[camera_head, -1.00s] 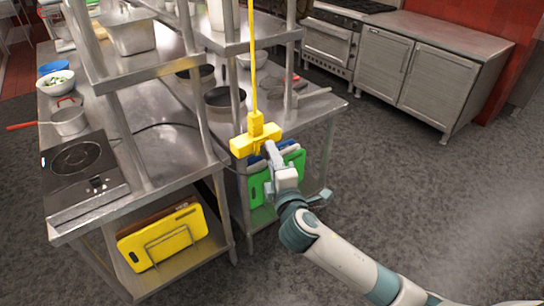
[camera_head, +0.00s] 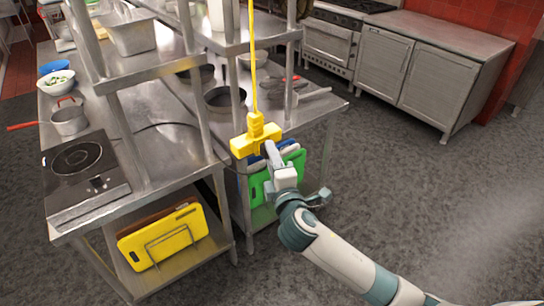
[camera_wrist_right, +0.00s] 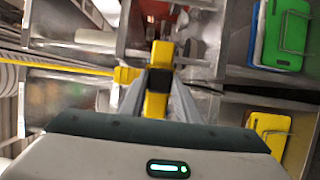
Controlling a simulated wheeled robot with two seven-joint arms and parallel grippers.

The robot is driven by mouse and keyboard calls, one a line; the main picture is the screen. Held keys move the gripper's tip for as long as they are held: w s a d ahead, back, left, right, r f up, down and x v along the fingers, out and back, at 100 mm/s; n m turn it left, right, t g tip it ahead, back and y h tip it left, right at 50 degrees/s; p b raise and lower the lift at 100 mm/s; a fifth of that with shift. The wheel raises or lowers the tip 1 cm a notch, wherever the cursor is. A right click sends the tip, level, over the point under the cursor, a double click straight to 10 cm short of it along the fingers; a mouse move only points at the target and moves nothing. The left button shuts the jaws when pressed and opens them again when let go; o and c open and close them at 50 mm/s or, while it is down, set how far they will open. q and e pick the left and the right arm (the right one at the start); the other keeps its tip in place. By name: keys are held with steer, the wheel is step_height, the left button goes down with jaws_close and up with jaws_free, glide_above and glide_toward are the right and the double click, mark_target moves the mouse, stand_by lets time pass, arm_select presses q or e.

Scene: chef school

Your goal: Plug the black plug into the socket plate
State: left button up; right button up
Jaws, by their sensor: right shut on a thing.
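A yellow T-shaped socket block (camera_head: 243,147), which looks like the socket plate, hangs from a yellow cord above the right-hand steel table's near end. My right gripper (camera_head: 270,149) reaches up to it from the lower right. In the right wrist view, the fingers are closed around a dark piece, apparently the black plug (camera_wrist_right: 158,80), directly in front of the yellow block (camera_wrist_right: 161,53). The plug looks up against the block's middle; whether its prongs are inside is hidden. The plug cannot be made out in the head view. My left gripper is out of view.
An induction hob (camera_head: 82,170) with a black cable (camera_head: 160,126) sits on the left steel table. Yellow (camera_head: 165,240) and green (camera_head: 258,188) cutting boards stand in racks below. Shelf posts stand close behind the hanging block. The floor at right is clear.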

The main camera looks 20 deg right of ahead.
steer(key=shift+w+a, duration=0.15)
steer(key=shift+w, duration=0.35)
stand_by(0.3)
steer(key=o, duration=1.2)
steer(key=shift+s, duration=0.15)
steer(key=s+b, duration=0.4)
steer(key=s, duration=1.3)
steer(key=shift+a, duration=0.4)
